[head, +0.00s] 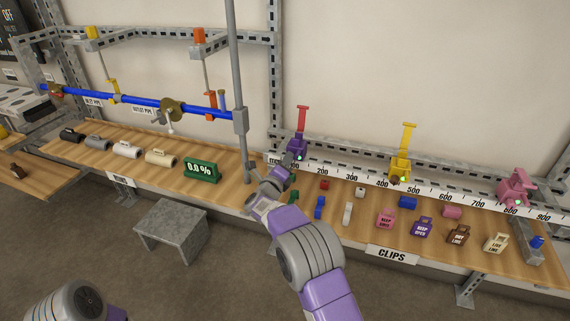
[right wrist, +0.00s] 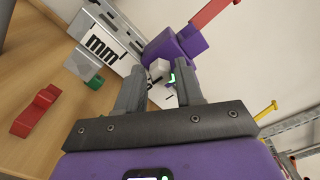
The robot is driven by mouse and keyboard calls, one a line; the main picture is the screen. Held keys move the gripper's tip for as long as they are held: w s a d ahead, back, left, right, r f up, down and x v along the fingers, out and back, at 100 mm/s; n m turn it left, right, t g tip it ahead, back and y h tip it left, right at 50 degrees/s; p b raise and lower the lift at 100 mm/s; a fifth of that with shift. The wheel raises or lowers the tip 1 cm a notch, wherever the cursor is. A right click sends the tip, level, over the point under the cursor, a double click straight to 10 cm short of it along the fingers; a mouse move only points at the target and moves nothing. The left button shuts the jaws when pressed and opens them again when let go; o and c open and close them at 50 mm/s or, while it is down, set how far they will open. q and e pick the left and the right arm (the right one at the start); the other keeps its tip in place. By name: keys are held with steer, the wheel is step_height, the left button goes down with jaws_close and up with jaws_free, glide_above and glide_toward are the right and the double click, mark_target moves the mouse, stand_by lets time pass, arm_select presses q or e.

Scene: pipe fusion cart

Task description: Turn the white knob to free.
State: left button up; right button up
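The white knob (right wrist: 158,69) is a small pale block on the front of the purple clamp unit (right wrist: 180,46), close to a green light. In the head view the purple unit (head: 297,145) stands on the scale rail with a red upright above it; the knob is hidden there behind my gripper. My right gripper (head: 284,166) reaches up to that unit from the front. In the right wrist view its fingers (right wrist: 158,80) are apart, with the knob between or just beyond their tips; contact cannot be told. Only part of my left arm shows at bottom left, its gripper out of view.
A yellow unit (head: 400,168) and a pink unit (head: 515,188) stand farther right along the scale rail (head: 345,174). Several clips and tags lie on the wooden shelf. A grey vertical post (head: 236,60) and a green display (head: 201,171) stand left of my gripper.

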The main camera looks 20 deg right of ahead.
jaws_close()
